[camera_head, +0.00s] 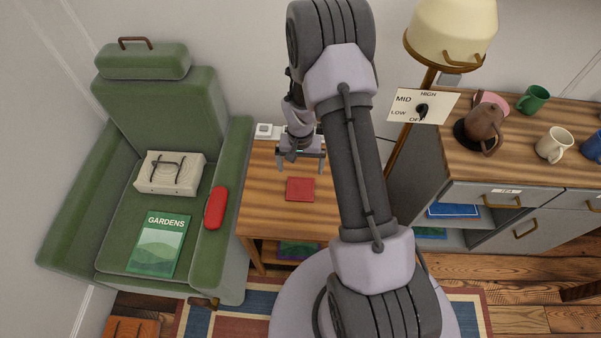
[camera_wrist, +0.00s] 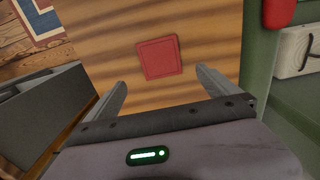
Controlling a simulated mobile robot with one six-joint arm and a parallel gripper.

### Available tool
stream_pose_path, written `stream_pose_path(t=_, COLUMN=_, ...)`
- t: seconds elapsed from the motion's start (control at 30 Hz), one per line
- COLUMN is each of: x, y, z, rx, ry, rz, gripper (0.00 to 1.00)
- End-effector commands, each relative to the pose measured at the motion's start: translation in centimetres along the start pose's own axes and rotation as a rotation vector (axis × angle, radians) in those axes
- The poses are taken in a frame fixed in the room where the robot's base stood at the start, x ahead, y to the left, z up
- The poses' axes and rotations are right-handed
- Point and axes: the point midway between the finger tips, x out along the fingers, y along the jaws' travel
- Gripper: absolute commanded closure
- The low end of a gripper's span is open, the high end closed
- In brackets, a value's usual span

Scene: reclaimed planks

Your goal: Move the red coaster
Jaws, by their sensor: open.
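The red coaster (camera_head: 300,189) is a flat square lying on the small wooden side table (camera_head: 262,205). In the wrist view the coaster (camera_wrist: 159,58) lies flat on the striped wood (camera_wrist: 110,35), ahead of the fingertips and between their lines. My gripper (camera_head: 302,165) is open and empty above the table, just behind the coaster in the head view. In the wrist view the two fingers of my gripper (camera_wrist: 162,80) are spread wide and do not touch the coaster.
A green armchair (camera_head: 75,205) stands left of the table, bearing a red case (camera_head: 215,208), a GARDENS book (camera_head: 158,244) and a pale box (camera_head: 170,173). A floor lamp (camera_head: 452,30) and grey cabinet (camera_head: 480,195) with mugs stand right. A white switch (camera_head: 264,130) is behind.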

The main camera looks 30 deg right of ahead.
Motion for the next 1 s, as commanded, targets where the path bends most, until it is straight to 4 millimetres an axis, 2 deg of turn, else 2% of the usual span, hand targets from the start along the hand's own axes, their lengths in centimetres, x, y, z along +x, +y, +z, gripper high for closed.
stream_pose_path(t=0.03, x=-1.5, y=0.0, z=-0.1, rx=-0.001, ry=0.002, rz=0.000, gripper=0.00)
stream_pose_path(t=0.1, x=-2.9, y=0.0, z=0.0, rx=0.000, ry=0.001, rz=0.000, gripper=0.00)
stream_pose_path(t=0.3, x=-5.3, y=0.0, z=0.0, rx=0.001, ry=0.001, rz=0.000, gripper=0.00)
stream_pose_path(t=0.87, x=-5.9, y=-0.1, z=0.0, rx=0.000, ry=0.002, rz=-0.001, gripper=0.00)
stream_pose_path(t=0.93, x=-8.1, y=-0.6, z=0.0, rx=-0.005, ry=0.022, rz=-0.011, gripper=0.00)
stream_pose_path(t=0.97, x=-9.9, y=-1.0, z=0.1, rx=-0.009, ry=0.039, rz=-0.020, gripper=0.00)
stream_pose_path(t=1.0, x=-13.0, y=-1.7, z=0.6, rx=-0.017, ry=0.065, rz=-0.035, gripper=0.00)
